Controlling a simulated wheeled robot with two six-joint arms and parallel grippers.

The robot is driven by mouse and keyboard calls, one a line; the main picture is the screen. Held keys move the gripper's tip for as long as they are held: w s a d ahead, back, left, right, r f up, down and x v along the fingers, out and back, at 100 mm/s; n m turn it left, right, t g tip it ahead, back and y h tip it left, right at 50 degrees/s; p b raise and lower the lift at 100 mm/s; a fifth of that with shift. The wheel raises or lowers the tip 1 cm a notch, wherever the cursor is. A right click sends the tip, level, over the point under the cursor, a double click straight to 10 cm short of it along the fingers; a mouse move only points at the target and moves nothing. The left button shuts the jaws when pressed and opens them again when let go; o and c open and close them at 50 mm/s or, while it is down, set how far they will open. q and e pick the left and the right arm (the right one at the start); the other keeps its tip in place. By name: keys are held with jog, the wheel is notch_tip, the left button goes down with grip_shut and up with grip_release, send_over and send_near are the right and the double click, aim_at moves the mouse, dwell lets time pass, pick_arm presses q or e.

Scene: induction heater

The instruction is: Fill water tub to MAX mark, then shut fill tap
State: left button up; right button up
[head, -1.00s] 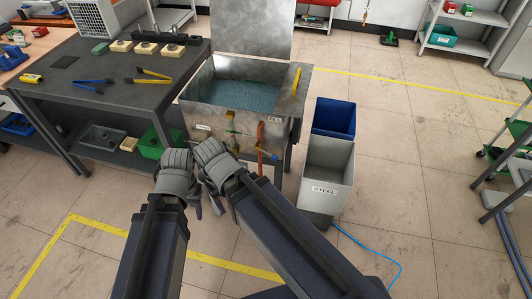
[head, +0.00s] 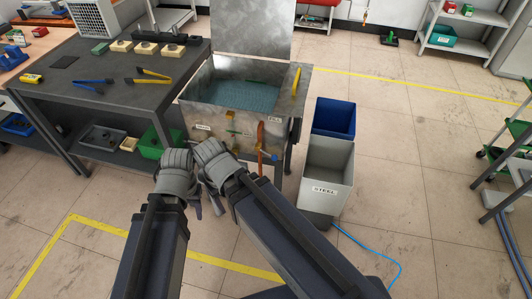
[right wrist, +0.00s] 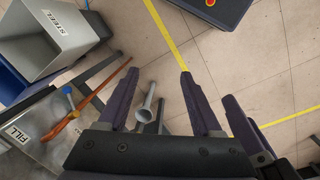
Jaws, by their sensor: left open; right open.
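The metal water tub (head: 205,113) stands with its lid raised, and blue-green water (head: 240,97) lies in it. I cannot make out a MAX mark or judge the level against one. A FILL label shows on the tub's right top in the head view and in the right wrist view (right wrist: 20,133). A blue tap handle (head: 274,157) is low on the front right; it also shows near that label (right wrist: 68,91). My left gripper (head: 177,163) and right gripper (head: 211,153) are side by side before the tub. The right fingers (right wrist: 158,77) are apart and empty.
A grey STEEL bin (head: 327,170) and a blue bin (head: 334,117) stand to the right. A dark workbench (head: 115,92) with tongs is at the left. A grey flared part (right wrist: 143,108) shows beyond the right fingers.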

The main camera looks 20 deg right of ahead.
aim_at(266, 153)
dwell(0.5)
jog(key=w+d+f+m+t+h+b, duration=0.3)
jog(key=w+d+f+m+h+b, duration=0.2)
jog(key=b, duration=0.8)
jog(key=w+d+f+m+t+h+b, duration=0.2)
jog(key=w+d+f+m+h+b, duration=0.2)
jog(key=w+d+f+b, duration=0.4)
jog(key=w+d+f+m+t+h+b, duration=0.3)
jog(key=w+b, duration=0.6)
jog(key=b, duration=1.1)
jog(key=shift+w+d+f+m+t+h, duration=0.15)
jog(key=shift+w+d+f+m+h, duration=0.05)
jog(key=shift+d+f+m+h, duration=0.6)
jog(key=shift+w+d+f+m+t+h, duration=0.2)
jog(key=shift+d+f+m+h, duration=0.35)
jog(key=shift+d+f, duration=0.45)
jog(key=shift+d+r, duration=0.1)
jog(key=shift+d, duration=0.05)
jog(key=shift+x, duration=3.85)
jog(key=shift+c, duration=0.3)
